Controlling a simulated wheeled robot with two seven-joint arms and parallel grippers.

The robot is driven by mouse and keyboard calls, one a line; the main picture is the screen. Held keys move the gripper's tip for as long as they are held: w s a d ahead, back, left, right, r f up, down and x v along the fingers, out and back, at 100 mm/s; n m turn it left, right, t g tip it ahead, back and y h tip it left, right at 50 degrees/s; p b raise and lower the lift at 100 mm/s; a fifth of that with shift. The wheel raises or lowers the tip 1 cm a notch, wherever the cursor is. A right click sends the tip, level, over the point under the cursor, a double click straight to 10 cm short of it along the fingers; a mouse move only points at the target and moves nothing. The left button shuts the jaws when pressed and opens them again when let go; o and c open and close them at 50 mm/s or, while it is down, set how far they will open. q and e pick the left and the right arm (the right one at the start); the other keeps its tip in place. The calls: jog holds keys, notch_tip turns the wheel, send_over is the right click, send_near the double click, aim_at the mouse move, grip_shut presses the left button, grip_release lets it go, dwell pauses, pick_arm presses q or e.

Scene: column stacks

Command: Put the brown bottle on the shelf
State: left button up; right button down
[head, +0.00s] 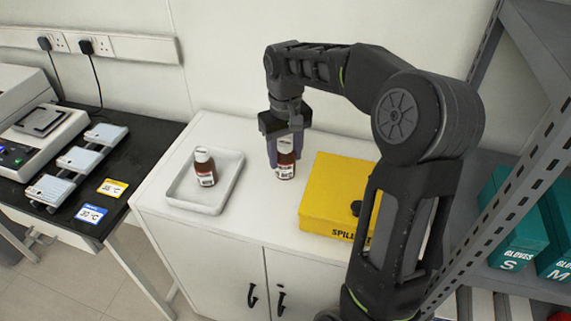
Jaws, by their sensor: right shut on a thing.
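A brown bottle (285,161) with a white label stands on or just above the white cabinet top; I cannot tell whether its base touches. My right gripper (285,150) points down from above, its fingers shut around this bottle's upper part. A second brown bottle (205,168) with a white cap stands upright in a white tray (219,200) to the left. The grey metal shelf (530,40) is at the right edge, partly hidden by my right arm. My left gripper is not in view.
A yellow spill box (326,190) sits on the white cabinet (195,240), just right of the held bottle. Teal glove boxes (513,225) stand on a shelf level at the right. A black bench (120,150) with lab devices is at the left.

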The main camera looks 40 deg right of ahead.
aim_at(285, 165)
jog(key=shift+f, duration=1.8)
jog(key=shift+f, duration=0.2)
jog(key=c, duration=0.7)
grip_release()
jog(key=shift+o, duration=0.2)
jog(key=shift+r, duration=0.15)
notch_tip(285, 165, up, 12)
jog(key=shift+r+p, duration=0.1)
jog(key=shift+p, duration=0.55)
jog(key=shift+o, duration=0.3)
